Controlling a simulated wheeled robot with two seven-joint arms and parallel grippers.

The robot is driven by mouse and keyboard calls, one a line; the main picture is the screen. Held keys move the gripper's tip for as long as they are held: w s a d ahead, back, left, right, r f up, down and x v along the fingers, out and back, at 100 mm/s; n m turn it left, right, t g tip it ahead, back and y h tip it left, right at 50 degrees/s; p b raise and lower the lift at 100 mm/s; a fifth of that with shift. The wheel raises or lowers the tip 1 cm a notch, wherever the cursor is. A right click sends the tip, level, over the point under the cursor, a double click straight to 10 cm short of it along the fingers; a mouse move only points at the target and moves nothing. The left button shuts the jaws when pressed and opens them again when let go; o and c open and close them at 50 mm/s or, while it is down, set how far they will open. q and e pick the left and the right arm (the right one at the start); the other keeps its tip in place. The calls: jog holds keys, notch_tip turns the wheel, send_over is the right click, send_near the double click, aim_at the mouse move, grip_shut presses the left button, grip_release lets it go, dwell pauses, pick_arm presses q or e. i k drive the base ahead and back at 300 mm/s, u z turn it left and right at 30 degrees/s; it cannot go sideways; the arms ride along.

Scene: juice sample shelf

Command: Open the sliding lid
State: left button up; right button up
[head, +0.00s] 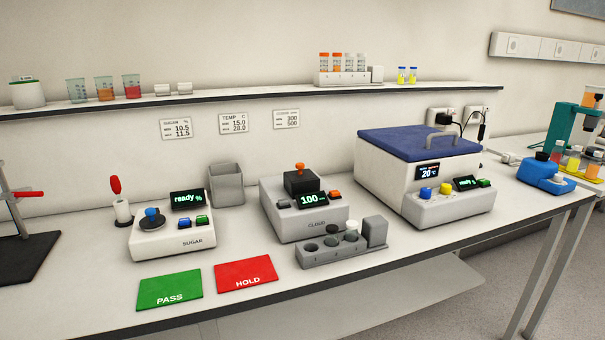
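A white box-shaped device (398,190) stands at the right of the bench. A flat dark blue lid (400,143) lies across its top and appears to cover it; the inside is hidden. A grey bar handle (441,137) stands up from the lid near its right end. The front has a small display reading 20 °C (428,172), a blue knob, a yellow knob and a green button. Neither of my grippers is in the head view, and nothing touches the lid.
A grey cloud meter (288,222) and a grey tube rack (328,256) stand left of the device. Power plugs (447,117) are on the wall behind. A shelf (240,98) runs above. The bench's front right is clear.

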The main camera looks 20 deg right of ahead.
aim_at(301, 175)
jog(key=u, duration=0.05)
jog(key=k, duration=0.35)
jog(key=z, duration=0.95)
jog(key=i, duration=0.75)
jog(key=u, duration=0.45)
